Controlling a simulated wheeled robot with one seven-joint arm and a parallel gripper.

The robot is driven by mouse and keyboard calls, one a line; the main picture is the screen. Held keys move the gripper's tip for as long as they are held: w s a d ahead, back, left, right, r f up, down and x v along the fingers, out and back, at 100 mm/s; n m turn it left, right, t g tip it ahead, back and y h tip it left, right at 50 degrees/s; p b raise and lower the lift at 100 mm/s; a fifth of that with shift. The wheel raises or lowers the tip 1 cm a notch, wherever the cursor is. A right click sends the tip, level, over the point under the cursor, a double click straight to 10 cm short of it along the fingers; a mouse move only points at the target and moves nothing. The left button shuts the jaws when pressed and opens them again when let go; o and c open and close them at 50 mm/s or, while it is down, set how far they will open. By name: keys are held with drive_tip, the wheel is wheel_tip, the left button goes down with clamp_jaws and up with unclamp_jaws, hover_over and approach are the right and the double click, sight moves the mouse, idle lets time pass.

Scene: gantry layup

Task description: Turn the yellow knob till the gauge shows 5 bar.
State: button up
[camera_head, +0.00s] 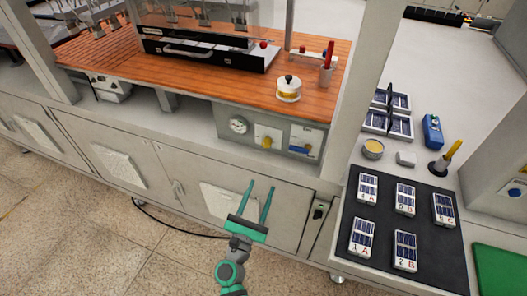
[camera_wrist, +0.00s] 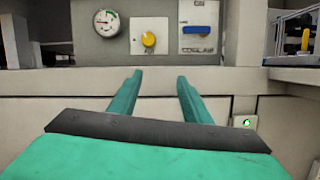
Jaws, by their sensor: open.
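The yellow knob (camera_head: 267,142) sits on a pale plate on the grey control panel under the wooden bench top. It also shows in the wrist view (camera_wrist: 148,40), above and between my fingers. The round gauge (camera_head: 238,125) is left of the knob; in the wrist view the gauge (camera_wrist: 106,22) has a white face with a green arc, and its reading is too small to tell. My gripper (camera_head: 259,186) has two teal fingers, open and empty, in front of the cabinet door and below the panel. It is apart from the knob.
A blue handle (camera_head: 303,148) on a white plate is right of the knob. The wooden bench top (camera_head: 200,80) overhangs the panel. A dark mat (camera_head: 385,232) with several labelled cells lies on the right-hand table.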

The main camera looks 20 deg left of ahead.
sight(265, 146)
drive_tip(key=shift+n+t, duration=0.6)
drive_tip(key=shift+n, duration=0.3)
drive_tip(key=w+r, duration=0.2)
drive_tip(key=w, duration=0.1)
drive_tip(key=w+a+r, duration=0.1)
drive_tip(key=w+r, duration=0.2)
drive_tip(key=w, duration=0.1)
drive_tip(key=w+a+r, duration=0.1)
drive_tip(key=w+r, duration=0.1)
drive_tip(key=w, duration=0.1)
drive_tip(key=shift+w+a+r, duration=0.2)
drive_tip(key=shift+w+r, duration=0.15)
drive_tip(key=shift+r, duration=0.05)
drive_tip(key=shift+w, duration=0.1)
drive_tip(key=c, duration=1)
